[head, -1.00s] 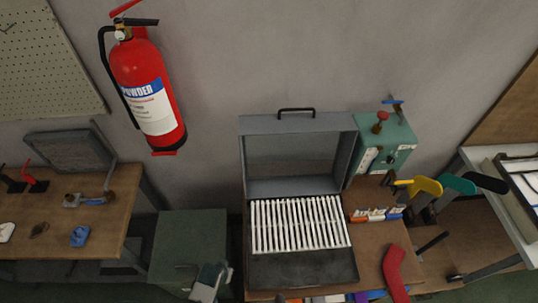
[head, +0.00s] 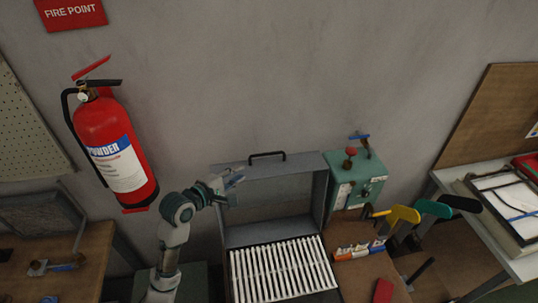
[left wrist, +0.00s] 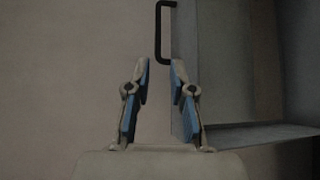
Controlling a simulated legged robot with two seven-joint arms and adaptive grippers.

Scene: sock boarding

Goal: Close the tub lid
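The grey tub (head: 322,246) holds rows of white slats, and its lid (head: 318,195) stands open and upright at the back. A black handle (head: 267,156) is on the lid's top edge. My left gripper (head: 236,178) is at the upper left part of the lid, below and left of the handle. In the left wrist view its two blue-padded fingers (left wrist: 160,72) are apart with nothing between them. The handle (left wrist: 159,32) shows beyond the fingertips, and the lid (left wrist: 225,75) lies to their right. I cannot tell whether the gripper touches the lid. My right gripper is out of view.
A teal box with a red knob (head: 358,183) stands close at the tub's right. Yellow, green and black paddle shapes (head: 403,214) stand farther right. A red fire extinguisher (head: 113,150) hangs on the wall at left. The wall above the lid is clear.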

